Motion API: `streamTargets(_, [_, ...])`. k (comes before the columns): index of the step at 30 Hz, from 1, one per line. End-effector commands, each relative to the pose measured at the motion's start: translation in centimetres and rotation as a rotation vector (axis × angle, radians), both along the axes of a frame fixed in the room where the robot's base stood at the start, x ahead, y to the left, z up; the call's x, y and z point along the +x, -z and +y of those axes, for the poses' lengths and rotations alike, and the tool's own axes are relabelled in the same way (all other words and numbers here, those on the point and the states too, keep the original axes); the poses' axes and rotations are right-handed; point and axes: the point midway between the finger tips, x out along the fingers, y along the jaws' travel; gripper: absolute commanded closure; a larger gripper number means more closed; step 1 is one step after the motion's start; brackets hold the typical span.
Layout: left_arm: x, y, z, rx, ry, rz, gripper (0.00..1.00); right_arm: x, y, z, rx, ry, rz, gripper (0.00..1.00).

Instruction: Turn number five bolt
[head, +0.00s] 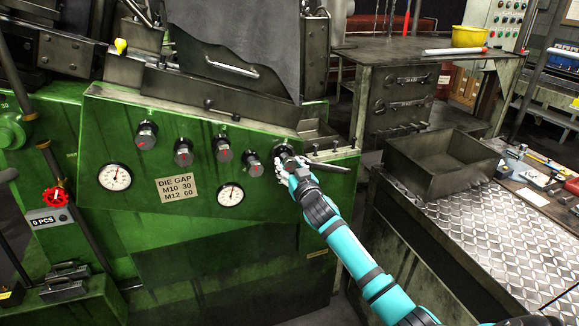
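A row of several dark round bolts with red marks sits on the sloped face of the green machine (110,240) in the head view. The rightmost bolt (283,151), fifth from the left, is partly covered by my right gripper (283,164). The fourth bolt (253,165) is just left of the gripper and free of it. My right gripper is at the fifth bolt, seemingly touching it; its fingers are too small and overlapped to tell how far they are closed. My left gripper is out of view.
A dark handle (328,164) sticks out just right of the gripper. Two dials (115,177) and a "DIE GAP" plate (178,188) are on the panel. An open metal bin (440,165) and a diamond-plate surface (500,235) lie to the right.

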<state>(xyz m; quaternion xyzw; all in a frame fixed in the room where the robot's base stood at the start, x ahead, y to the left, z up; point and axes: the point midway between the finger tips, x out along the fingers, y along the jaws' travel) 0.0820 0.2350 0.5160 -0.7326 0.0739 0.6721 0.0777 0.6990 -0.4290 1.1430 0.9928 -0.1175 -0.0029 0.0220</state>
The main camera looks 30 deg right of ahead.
Motion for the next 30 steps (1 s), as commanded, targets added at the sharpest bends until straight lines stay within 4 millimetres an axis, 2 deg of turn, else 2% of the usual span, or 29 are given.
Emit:
streamTargets(1, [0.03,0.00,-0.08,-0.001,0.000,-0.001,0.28,-0.01,0.01,0.01,0.000,0.000,0.000,0.65])
streamTargets(7, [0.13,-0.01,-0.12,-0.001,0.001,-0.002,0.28,-0.02,0.01,0.01,0.000,0.000,0.000,0.91])
streamTargets(17, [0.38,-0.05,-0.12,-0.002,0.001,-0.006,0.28,-0.01,0.04,0.10,0.059,0.000,-0.014,0.92])
streamTargets(30, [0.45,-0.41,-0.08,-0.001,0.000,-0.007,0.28,0.04,-0.07,0.21,0.339,0.000,-0.082,0.92])
